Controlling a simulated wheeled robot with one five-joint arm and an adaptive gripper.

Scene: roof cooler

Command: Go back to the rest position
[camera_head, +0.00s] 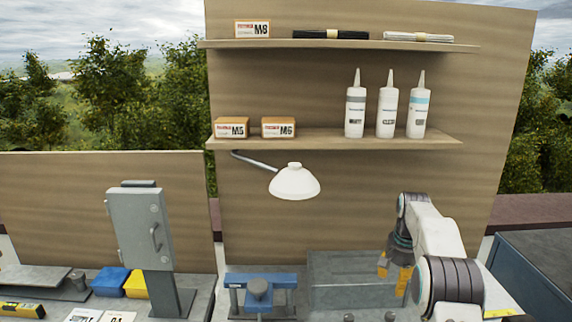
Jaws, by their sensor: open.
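My gripper (394,276) is at the lower right of the head view, with yellow-orange fingers pointing down. It is open, and I see nothing between the fingers. It hangs in front of a grey see-through or glossy box-like piece (345,268) on the bench. My arm bends up and over from the lower right, and part of it hides the area behind.
A blue vise-like tool (260,281) stands left of my gripper. A grey cabinet on a post (140,230) is farther left, beside blue (111,282) and yellow bins. A white lamp (294,182) hangs below shelves (330,139) holding boxes and bottles. A dark blue chest (535,262) is right.

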